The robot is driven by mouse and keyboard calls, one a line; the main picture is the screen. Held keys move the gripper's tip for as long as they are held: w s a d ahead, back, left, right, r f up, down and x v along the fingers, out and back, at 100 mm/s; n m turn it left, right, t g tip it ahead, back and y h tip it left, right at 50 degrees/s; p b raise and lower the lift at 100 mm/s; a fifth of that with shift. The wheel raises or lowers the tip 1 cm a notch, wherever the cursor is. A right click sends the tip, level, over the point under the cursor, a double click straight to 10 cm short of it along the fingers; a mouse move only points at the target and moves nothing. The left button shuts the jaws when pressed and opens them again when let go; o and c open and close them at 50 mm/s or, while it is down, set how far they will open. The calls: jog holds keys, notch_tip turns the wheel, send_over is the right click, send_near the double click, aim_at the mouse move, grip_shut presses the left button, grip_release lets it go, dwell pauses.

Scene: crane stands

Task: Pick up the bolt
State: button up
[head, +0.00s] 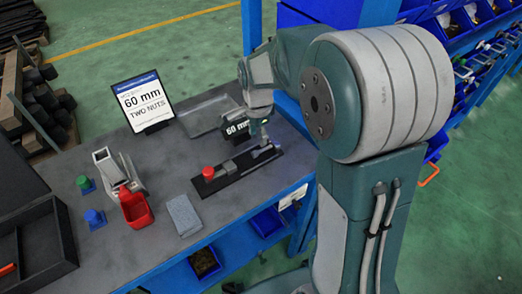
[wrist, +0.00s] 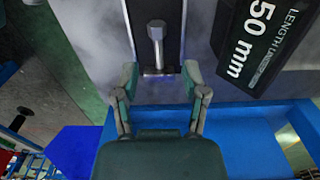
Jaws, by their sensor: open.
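In the wrist view a grey metal bolt (wrist: 157,45) lies on a dark plate (wrist: 137,18), its head away from me and its shank toward my gripper. My gripper (wrist: 160,72) is open. Its two fingers are spread to either side of the shank's near end, with nothing held between them. Whether the fingers touch the plate cannot be told. In the head view my gripper (head: 264,143) is low over the right end of the dark plate (head: 222,184), where a small light-grey piece shows beside it. The bolt is not clear there.
A black length sign (wrist: 250,45) reading 50 mm stands close right of my gripper in the wrist view. A red knob (head: 208,172) sits on the plate. A white "60 mm two nuts" sign (head: 143,100), a red bin (head: 136,208) and a grey block (head: 184,216) stand on the bench.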

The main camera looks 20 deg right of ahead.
aim_at(260, 150)
jog(key=shift+a+f, duration=0.15)
jog(key=shift+f, duration=0.55)
jog(key=f, duration=0.2)
jog(key=d+f, duration=0.1)
jog(key=f, duration=0.1)
jog(key=shift+f, duration=0.2)
jog(key=shift+a, duration=0.15)
grip_shut()
